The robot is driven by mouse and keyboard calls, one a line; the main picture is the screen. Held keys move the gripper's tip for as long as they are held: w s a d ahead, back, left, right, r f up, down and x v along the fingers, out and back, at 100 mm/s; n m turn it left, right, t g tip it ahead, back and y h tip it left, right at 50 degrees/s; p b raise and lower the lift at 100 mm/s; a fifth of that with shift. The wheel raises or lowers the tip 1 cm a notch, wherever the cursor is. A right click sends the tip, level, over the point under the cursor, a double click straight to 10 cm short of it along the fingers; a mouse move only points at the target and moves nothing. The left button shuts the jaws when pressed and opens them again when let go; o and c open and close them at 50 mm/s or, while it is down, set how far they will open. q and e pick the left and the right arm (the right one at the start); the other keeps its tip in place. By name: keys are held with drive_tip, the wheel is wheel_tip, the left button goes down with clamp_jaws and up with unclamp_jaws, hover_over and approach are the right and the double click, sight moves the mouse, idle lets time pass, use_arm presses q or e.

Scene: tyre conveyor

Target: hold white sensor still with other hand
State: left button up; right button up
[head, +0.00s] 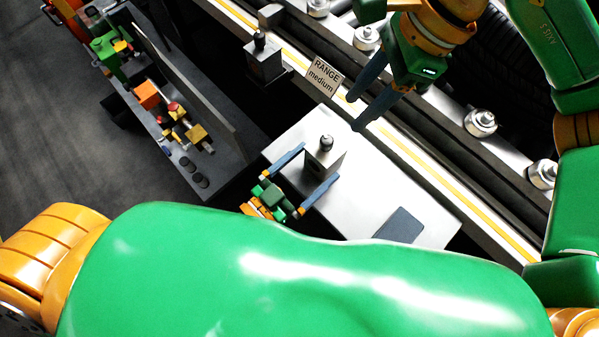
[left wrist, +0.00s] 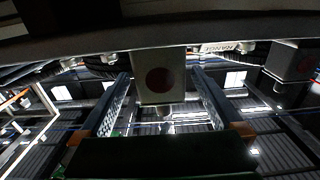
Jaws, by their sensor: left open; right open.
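My left gripper (head: 319,161) is open, with one blue finger on each side of the sensor. The left wrist view shows a gap between each finger and the box. My right gripper (head: 354,113) is open and empty, above the table's far edge near the conveyor.
A sign reading "RANGE medium" (head: 324,77) stands at the table's far corner. A similar dark box with a knob (head: 264,60) is farther back. A dark grey pad (head: 399,225) lies on the table at right. The conveyor with a yellow line (head: 440,182) runs behind. A tray of coloured parts (head: 208,170) is at left.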

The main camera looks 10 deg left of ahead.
sight(325, 156)
use_arm(q)
drive_tip(key=x, duration=0.4)
drive_tip(key=c, duration=1.4)
drive_tip(key=o, duration=0.9)
drive_tip(key=c, duration=0.7)
